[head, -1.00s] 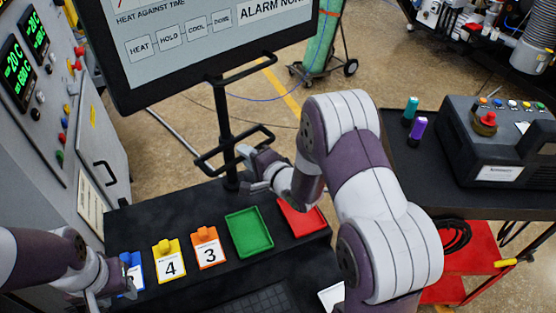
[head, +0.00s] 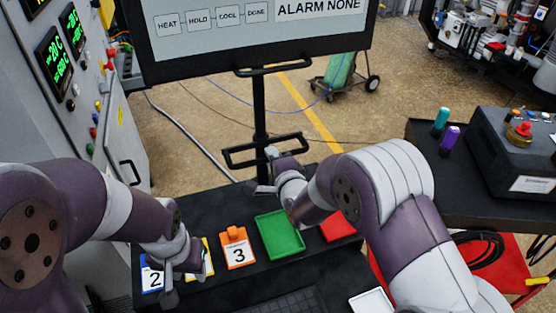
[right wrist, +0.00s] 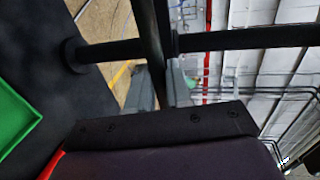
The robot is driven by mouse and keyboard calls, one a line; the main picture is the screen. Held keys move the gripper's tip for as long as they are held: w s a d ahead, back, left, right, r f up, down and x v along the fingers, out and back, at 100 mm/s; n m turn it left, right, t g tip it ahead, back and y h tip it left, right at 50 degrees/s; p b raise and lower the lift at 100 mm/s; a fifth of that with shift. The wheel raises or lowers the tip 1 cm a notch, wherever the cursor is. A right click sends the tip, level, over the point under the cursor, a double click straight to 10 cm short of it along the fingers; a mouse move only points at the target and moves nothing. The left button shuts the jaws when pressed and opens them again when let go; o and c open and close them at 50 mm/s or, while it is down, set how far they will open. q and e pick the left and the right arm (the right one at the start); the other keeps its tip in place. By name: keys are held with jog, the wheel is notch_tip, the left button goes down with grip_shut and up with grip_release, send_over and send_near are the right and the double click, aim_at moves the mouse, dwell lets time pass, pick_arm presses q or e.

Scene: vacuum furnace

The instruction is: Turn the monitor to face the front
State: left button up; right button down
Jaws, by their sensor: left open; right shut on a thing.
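The monitor (head: 262,28) stands at the top of the head view on a black pole (head: 260,112), its lit screen turned toward me and nearly square-on. Its top is cut off. A black handle frame (head: 238,161) sits low on the pole. My right gripper (head: 268,168) is shut on a bar of this frame. The right wrist view shows its grey fingers (right wrist: 161,88) on both sides of a dark bar (right wrist: 150,45). My left gripper (head: 180,277) is open over the black bench, beside the blue and yellow cards, partly hiding the yellow one.
The bench holds a blue card (head: 150,275), an orange card (head: 237,250), a green tray (head: 279,236) and a red tray (head: 338,227). A control cabinet (head: 120,150) is at left; a black cart (head: 425,165) is at right.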

jog(key=shift+w+r, duration=0.15)
jog(key=shift+r, duration=0.2)
jog(key=c, duration=1.2)
grip_release()
jog(key=shift+w+a+f, duration=0.15)
jog(key=shift+w+f, duration=0.2)
pick_arm(q)
jog(key=f+b, duration=0.4)
jog(key=shift+w+a+f, duration=0.1)
jog(key=shift+w+f, duration=0.1)
jog(key=shift+w, duration=0.05)
pick_arm(e)
jog(key=v, duration=1.2)
jog(key=shift+s, duration=0.35)
